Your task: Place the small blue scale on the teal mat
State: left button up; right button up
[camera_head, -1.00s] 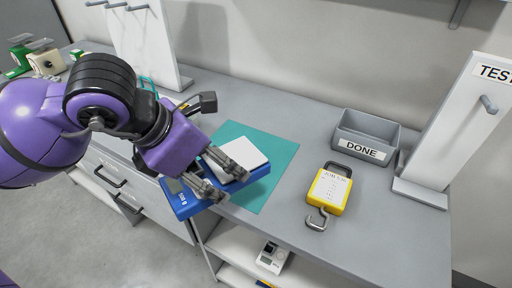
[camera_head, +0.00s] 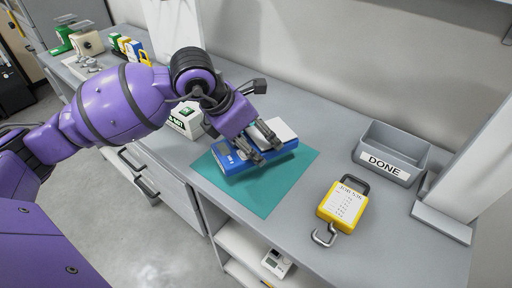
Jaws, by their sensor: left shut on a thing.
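The small blue scale (camera_head: 238,162) has a white top plate and a display at its left end. My left gripper (camera_head: 268,146) is shut on it, with the fingers across its near side. The scale is over the teal mat (camera_head: 265,195), toward the mat's back part. I cannot tell whether it touches the mat or hangs just above it. The gripper hides part of the scale. My right gripper is not in view.
A yellow hanging scale (camera_head: 342,203) lies right of the mat. A grey DONE bin (camera_head: 392,152) stands behind it. A white box (camera_head: 186,122) is left of the mat. Green and cream scales (camera_head: 88,42) stand far left. The mat's front is clear.

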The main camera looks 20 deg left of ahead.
aim_at(242, 135)
pick_arm(q)
jog(key=w+f, duration=0.1)
jog(key=f, duration=0.1)
jog(key=w+f, duration=0.1)
jog(key=w, duration=0.1)
jog(key=shift+a+f, duration=0.35)
jog(key=shift+w+f, duration=0.1)
jog(key=shift+f, duration=1.5)
jog(key=o, duration=1.4)
jog(key=shift+f, duration=0.1)
jog(key=shift+o, duration=0.2)
jog(key=v, duration=1.2)
